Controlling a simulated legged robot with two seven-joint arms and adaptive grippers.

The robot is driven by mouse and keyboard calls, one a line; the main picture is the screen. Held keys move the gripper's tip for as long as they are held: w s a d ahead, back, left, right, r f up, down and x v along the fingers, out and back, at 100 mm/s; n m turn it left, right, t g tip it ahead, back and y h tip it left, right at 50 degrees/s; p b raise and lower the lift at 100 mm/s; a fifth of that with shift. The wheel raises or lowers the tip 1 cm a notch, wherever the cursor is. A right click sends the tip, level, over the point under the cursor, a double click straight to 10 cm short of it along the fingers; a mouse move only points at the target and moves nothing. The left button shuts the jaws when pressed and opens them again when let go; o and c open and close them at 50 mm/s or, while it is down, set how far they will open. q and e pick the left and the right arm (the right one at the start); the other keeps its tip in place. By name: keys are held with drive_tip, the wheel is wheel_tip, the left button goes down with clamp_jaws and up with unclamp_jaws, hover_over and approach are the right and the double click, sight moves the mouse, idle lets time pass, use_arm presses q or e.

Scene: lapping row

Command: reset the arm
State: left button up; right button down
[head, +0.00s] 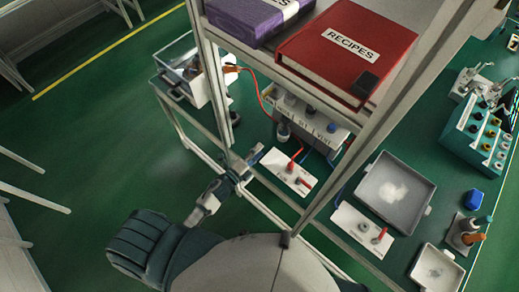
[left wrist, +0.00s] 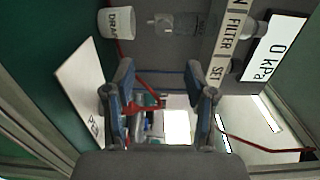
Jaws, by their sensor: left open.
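My left arm comes in from the lower left in the head view, and its gripper (head: 243,166) is beside a pale upright of the shelf frame, at the bench's near edge. In the left wrist view the two fingers of the gripper (left wrist: 160,98) stand apart with nothing held between them. A red tube or handle (left wrist: 148,104) shows behind the fingers; I cannot tell how far off. My right gripper is in neither view.
Pale frame uprights (head: 212,90) stand close to the gripper. A red RECIPES binder (head: 345,50) and purple box (head: 250,18) lie on the shelf. White valve plates (head: 272,160) and a grey tray (head: 421,219) sit on the bench. Green floor (head: 90,150) is open at left.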

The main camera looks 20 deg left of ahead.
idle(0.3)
use_arm(q)
drive_tip(key=s+a+f+n+g+y, duration=0.3)
drive_tip(key=s+a+n+g+y, duration=0.35)
drive_tip(key=n, duration=0.85)
drive_tip(key=s+d+n+g, duration=0.2)
drive_tip(key=s+n+g, duration=0.45)
drive_tip(key=s, duration=0.95)
wheel_tip(320, 180, down, 26)
drive_tip(key=s+m+g, duration=0.1)
drive_tip(key=s, duration=0.1)
drive_tip(key=s+a+f+g, duration=0.1)
drive_tip(key=s+a+f, duration=0.1)
drive_tip(key=s+f, duration=1.5)
drive_tip(key=shift+s+a+g, duration=0.3)
drive_tip(key=shift+s+a, duration=0.1)
